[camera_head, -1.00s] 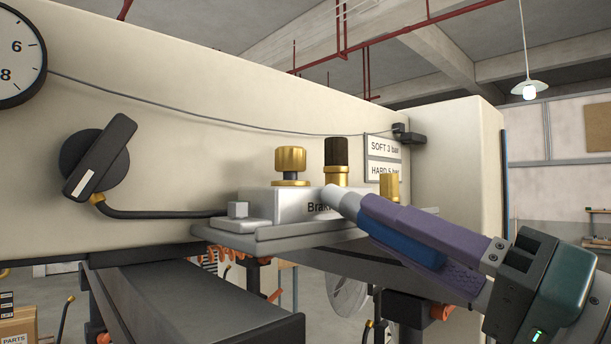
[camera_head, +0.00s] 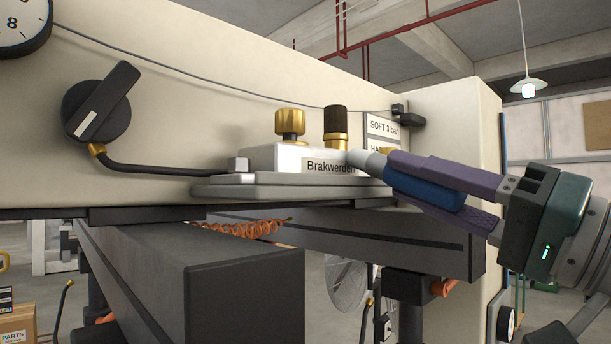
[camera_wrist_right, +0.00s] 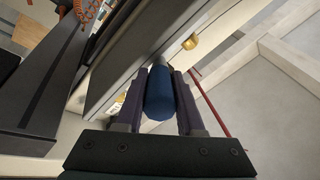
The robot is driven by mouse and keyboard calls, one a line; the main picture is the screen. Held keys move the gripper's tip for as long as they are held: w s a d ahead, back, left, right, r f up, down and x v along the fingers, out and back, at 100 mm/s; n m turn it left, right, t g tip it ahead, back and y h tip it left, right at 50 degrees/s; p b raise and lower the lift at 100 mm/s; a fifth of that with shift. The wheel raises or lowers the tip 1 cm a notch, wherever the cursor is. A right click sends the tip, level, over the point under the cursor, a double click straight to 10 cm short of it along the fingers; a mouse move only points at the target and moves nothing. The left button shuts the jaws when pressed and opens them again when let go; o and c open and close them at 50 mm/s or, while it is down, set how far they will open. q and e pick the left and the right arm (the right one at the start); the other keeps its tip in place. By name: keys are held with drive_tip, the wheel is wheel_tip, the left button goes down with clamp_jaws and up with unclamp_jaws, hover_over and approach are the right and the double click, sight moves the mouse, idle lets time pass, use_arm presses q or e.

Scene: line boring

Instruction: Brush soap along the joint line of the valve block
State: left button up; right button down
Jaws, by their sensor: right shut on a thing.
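The valve block (camera_head: 300,160) is a light grey block labelled "Brakwerden" on a flat grey base plate (camera_head: 290,192), with a brass knob (camera_head: 290,124) and a black-topped brass fitting (camera_head: 336,125) on top. My right gripper (camera_head: 440,190) is shut on a blue-handled brush (camera_head: 425,187), which also shows between the purple fingers in the right wrist view (camera_wrist_right: 160,94). The brush's pale tip (camera_head: 366,161) points left, in front of the block's right end and overlapping the label's end. I cannot tell whether it touches. My left gripper is not in view.
A black lever (camera_head: 104,102) on a round knob sits on the cream wall panel, with a dark pipe (camera_head: 160,170) running to the block. Dark beams (camera_head: 200,270) stand below. Orange coiled hose (camera_head: 245,229) hangs under the plate. A "SOFT 3 bar" sign (camera_head: 382,126) is behind.

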drive_tip(key=shift+w+d, duration=0.2)
drive_tip(key=shift+d, duration=0.1)
drive_tip(key=shift+s+a+r+p, duration=0.25)
drive_tip(key=shift+s+a+p, duration=0.2)
drive_tip(key=shift+a+p, duration=0.35)
drive_tip(key=shift+s+a+f+p, duration=0.1)
drive_tip(key=shift+s+a+p, duration=0.7)
drive_tip(key=shift+p, duration=0.3)
drive_tip(key=shift+s+a+f, duration=0.15)
drive_tip(key=shift+s+a, duration=0.15)
drive_tip(key=shift+a, duration=0.15)
